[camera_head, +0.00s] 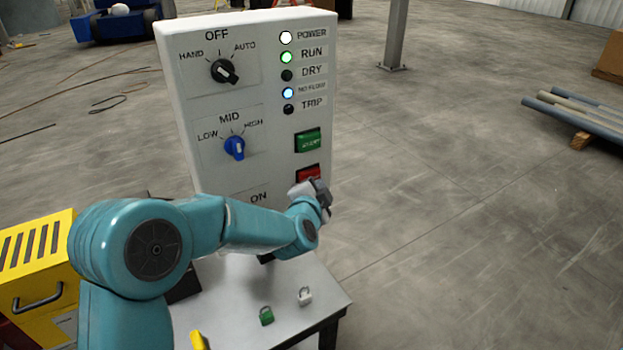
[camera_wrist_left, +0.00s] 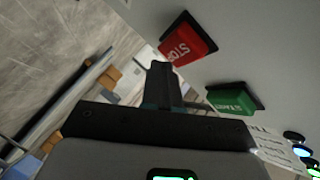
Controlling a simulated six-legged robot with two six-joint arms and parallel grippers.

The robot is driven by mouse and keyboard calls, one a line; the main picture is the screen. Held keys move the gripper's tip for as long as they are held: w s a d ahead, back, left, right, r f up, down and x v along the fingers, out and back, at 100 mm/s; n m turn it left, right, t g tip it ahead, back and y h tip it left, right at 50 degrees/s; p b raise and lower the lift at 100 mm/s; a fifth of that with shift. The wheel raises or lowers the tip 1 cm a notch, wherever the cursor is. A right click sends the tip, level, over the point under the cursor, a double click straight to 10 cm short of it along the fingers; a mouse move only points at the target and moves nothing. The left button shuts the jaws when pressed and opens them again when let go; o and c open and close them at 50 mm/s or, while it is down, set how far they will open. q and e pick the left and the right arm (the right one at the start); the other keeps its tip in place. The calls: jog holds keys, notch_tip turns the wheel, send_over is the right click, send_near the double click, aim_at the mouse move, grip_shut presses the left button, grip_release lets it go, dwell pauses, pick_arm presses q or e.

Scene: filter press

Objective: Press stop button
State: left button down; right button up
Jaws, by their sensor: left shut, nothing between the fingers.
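The red stop button (camera_head: 308,174) is on the front of the white control panel (camera_head: 262,60), below the green start button (camera_head: 307,140). My left gripper (camera_head: 322,194) is at the panel's lower right, just below the stop button, and partly covers its lower edge. In the left wrist view the stop button (camera_wrist_left: 187,42) shows its label, with the start button (camera_wrist_left: 230,97) beside it. There the fingers of my left gripper (camera_wrist_left: 162,80) are shut and empty, close to the stop button. I cannot tell whether they touch it. My right gripper is not in view.
Below the panel is a grey table (camera_head: 285,290) with a green padlock (camera_head: 266,316) and a white padlock (camera_head: 305,296). A yellow cabinet (camera_head: 35,260) stands at left. Selector knobs (camera_head: 224,71) are on the panel. The floor to the right is clear up to the pipes (camera_head: 575,115).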

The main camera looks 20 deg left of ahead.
pick_arm(q)
jog(key=shift+w+a, duration=0.25)
jog(key=shift+w+a, duration=0.35)
jog(key=shift+a, duration=0.15)
dwell(0.9)
jog(key=shift+s+d, duration=0.65)
jog(key=shift+d, duration=0.15)
jog(key=shift+d, duration=0.1)
jog(key=s+d, duration=0.1)
jog(key=d, duration=0.1)
jog(key=s+d+p, duration=0.1)
jog(key=s, duration=0.1)
jog(key=shift+d, duration=0.4)
dwell(0.6)
